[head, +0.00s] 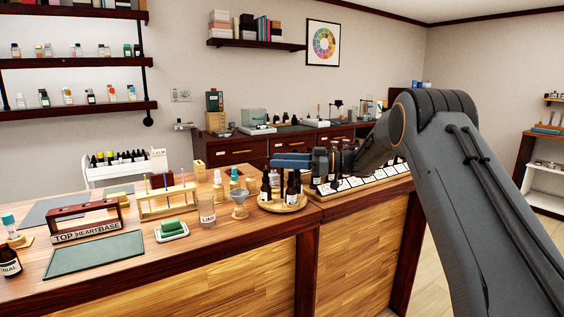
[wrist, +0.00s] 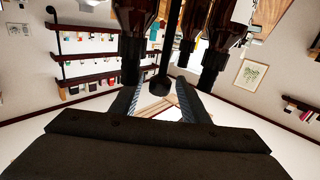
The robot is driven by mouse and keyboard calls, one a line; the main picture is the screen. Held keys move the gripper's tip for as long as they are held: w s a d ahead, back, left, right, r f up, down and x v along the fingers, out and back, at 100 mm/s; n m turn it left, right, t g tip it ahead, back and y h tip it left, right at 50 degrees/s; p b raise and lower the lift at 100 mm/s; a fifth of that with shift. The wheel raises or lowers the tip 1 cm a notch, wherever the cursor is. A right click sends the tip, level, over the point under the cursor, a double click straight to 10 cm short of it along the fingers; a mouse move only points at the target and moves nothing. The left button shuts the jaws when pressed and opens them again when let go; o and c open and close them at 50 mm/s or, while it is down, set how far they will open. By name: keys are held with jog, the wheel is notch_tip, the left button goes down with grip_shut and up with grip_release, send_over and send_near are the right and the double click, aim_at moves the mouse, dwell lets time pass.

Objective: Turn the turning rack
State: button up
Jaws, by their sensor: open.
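The turning rack (head: 284,208) is a round light-wood tray near the right end of the wooden counter in the head view. Dark bottles (head: 293,188) with black tops stand upright on it. My gripper (head: 278,160) is above the rack, its bluish fingers pointing left over the bottle tops. Its fingers are apart and nothing shows held. In the wrist view, dark brown bottles (wrist: 215,55) appear at the top, just beyond the fingers (wrist: 157,103). A black rod with a rounded end (wrist: 160,84) shows between the fingertips; whether they touch it I cannot tell.
A glass funnel on a stand (head: 240,203) and a beaker (head: 207,213) stand left of the rack. A dropper bottle (head: 234,178) is behind. A row of labelled bottles on a long rack (head: 365,182) lies right, under my arm. The counter's front edge is close.

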jog(key=d+b, duration=0.1)
jog(key=d, duration=0.7)
jog(key=shift+s+b, duration=0.35)
jog(key=shift+s, duration=0.05)
